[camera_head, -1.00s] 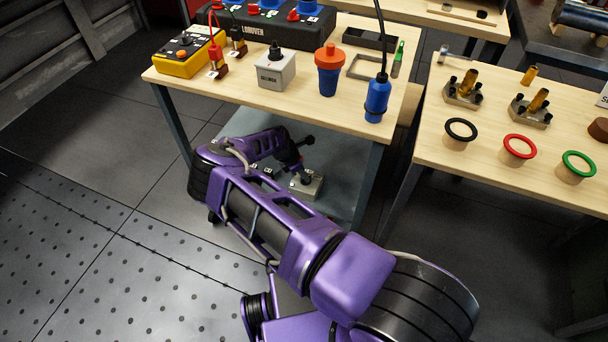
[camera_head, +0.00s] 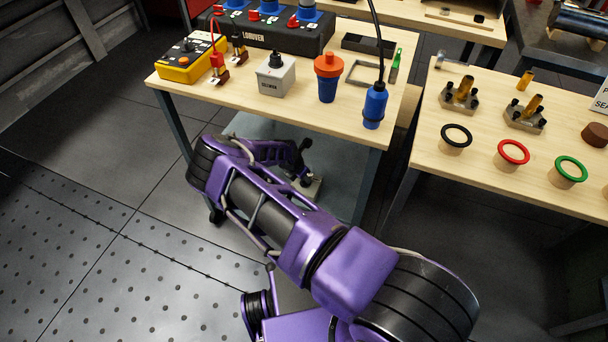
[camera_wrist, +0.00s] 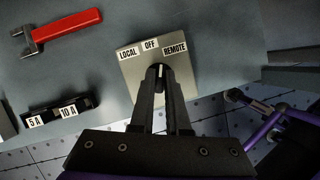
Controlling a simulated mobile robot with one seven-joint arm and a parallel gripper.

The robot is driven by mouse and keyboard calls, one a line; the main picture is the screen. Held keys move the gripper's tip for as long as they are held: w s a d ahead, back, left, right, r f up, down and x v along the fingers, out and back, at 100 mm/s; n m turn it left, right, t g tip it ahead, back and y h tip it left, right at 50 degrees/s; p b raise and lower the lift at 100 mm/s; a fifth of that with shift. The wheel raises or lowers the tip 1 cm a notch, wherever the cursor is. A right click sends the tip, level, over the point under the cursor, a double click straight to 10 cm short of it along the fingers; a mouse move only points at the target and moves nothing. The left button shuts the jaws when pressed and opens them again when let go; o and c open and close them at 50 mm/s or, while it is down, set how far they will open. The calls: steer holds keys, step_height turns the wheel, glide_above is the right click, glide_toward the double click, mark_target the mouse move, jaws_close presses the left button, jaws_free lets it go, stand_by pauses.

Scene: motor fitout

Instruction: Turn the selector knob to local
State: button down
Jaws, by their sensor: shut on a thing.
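The selector is a light grey box (camera_wrist: 130,70) on a grey surface in the wrist view, with the labels LOCAL, OFF and REMOTE along its far edge. Its dark knob (camera_wrist: 159,70) stands between the fingertips of my gripper (camera_wrist: 160,76), which is shut on it. A small pale mark shows at the knob's top, but I cannot tell surely which label it faces. In the head view my gripper (camera_head: 303,172) reaches low over the lower shelf, and my arm hides most of the selector box (camera_head: 314,188).
In the wrist view a red-handled wrench (camera_wrist: 65,27) and a dark holder with 5 A and 10 A labels (camera_wrist: 88,104) lie to the left. The workbench top (camera_head: 225,98) overhangs the lower shelf (camera_head: 340,165). A table leg (camera_head: 366,185) stands right of my gripper.

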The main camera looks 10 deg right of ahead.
steer(key=shift+s+d+r+n+t+y+p, duration=0.1)
steer(key=shift+n+t+y+p, duration=0.2)
steer(key=shift+n+p, duration=0.7)
steer(key=shift+r+n+t+y+p, duration=0.1)
steer(key=shift+n+t+y+p, duration=0.15)
steer(key=shift+n+p, duration=0.75)
steer(key=shift+f+n+t+y+p, duration=0.1)
steer(key=shift+n+t+y+p, duration=0.3)
steer(key=shift+n+p, duration=1.1)
steer(key=shift+d+f+n+y+p, duration=0.1)
steer(key=shift+n+y+p, duration=0.25)
steer(key=shift+n+y, duration=0.55)
steer(key=shift+d+n+y, duration=0.1)
steer(key=shift+n+y, duration=0.35)
steer(key=shift+n, duration=1.65)
steer(key=shift+s, duration=0.1)
steer(key=c, duration=0.9)
jaws_free()
